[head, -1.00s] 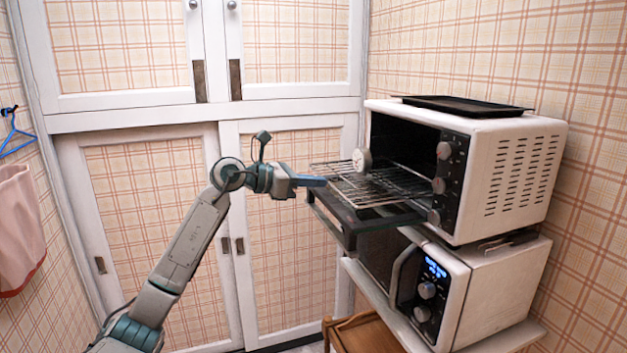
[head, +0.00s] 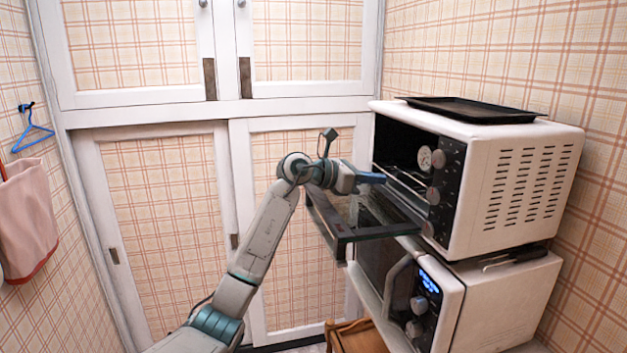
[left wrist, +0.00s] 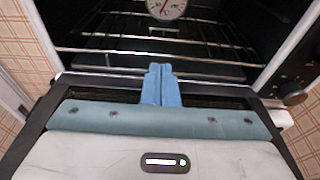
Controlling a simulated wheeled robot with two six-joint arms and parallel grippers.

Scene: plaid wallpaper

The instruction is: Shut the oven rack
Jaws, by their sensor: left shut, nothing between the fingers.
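The oven rack (left wrist: 205,59) is a wire rack that now lies inside the toaster oven (head: 520,180); its front bars cross the opening in the left wrist view. The oven's glass door (head: 372,231) is folded down. My left gripper (head: 376,178) is shut and empty at the oven mouth, above the door. Its blue fingertips (left wrist: 161,72) are together close to the rack's front bar; I cannot tell whether they touch it. A round dial thermometer (left wrist: 166,8) stands on the rack, and it also shows in the head view (head: 425,158). My right gripper is not in view.
A black tray (head: 470,109) lies on top of the oven. A white microwave (head: 490,300) stands below it on a shelf. A wooden cart (head: 357,336) is at the bottom. White cupboard doors (head: 160,220) stand behind my arm.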

